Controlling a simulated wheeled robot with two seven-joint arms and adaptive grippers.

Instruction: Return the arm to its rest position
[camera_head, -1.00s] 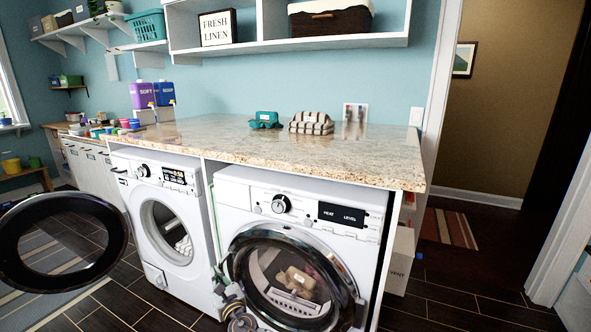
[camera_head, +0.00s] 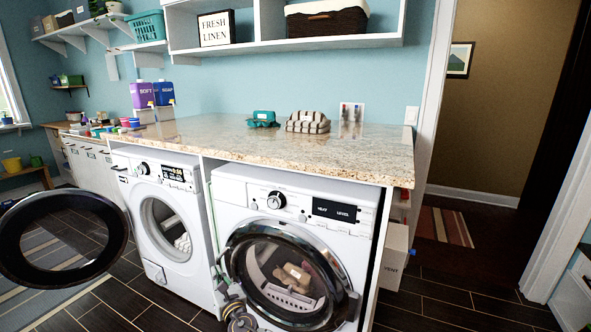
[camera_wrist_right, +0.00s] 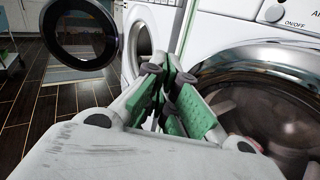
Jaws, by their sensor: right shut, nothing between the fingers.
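My right gripper (camera_head: 233,303) shows at the bottom of the head view, in front of the left edge of the right machine's round door. In the right wrist view, its green-padded fingers (camera_wrist_right: 167,95) are together with nothing between them. The right machine (camera_head: 292,210) has its glass door (camera_head: 275,270) closed, with a light brown item visible behind the glass. I cannot tell whether the gripper touches the door. My left gripper is in neither view.
The left machine (camera_head: 155,172) has its round door (camera_head: 62,238) swung open to the left. A granite worktop (camera_head: 270,148) above carries a teal item (camera_head: 263,119) and a striped cloth (camera_head: 308,121). A box (camera_head: 391,258) stands right of the machines; floor beyond is open.

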